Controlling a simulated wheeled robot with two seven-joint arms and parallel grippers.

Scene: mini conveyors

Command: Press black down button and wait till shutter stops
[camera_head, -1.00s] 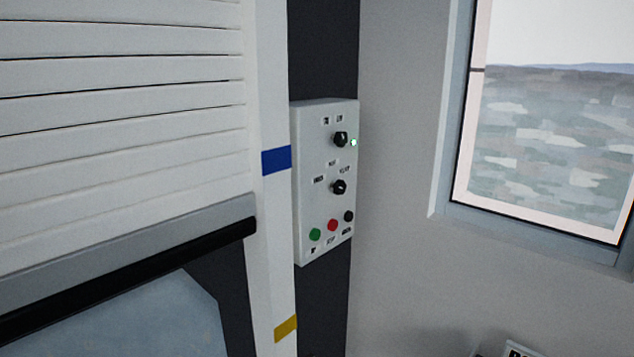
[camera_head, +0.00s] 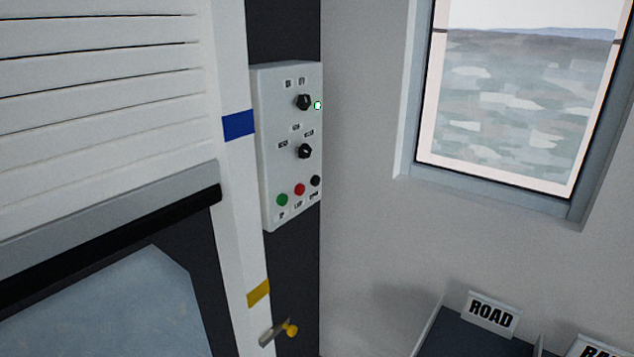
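The white control box (camera_head: 285,150) is on the dark strip right of the shutter frame. Its bottom row has a green button (camera_head: 282,200), a red button (camera_head: 300,189) and the black down button (camera_head: 315,181) at the right. Two black knobs sit above, and a small light (camera_head: 318,105) glows by the upper one. The white slatted shutter (camera_head: 90,110) is partly lowered, with a grey and black bottom bar (camera_head: 110,240) above an open gap. Neither of my grippers is in view.
The white post (camera_head: 238,200) carries a blue mark (camera_head: 238,125) and a yellow mark (camera_head: 259,292). A yellow-tipped metal piece (camera_head: 280,332) sticks out low beside it. A window (camera_head: 515,110) is at the right. A dark bin with a ROAD sign (camera_head: 491,314) stands at the bottom right.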

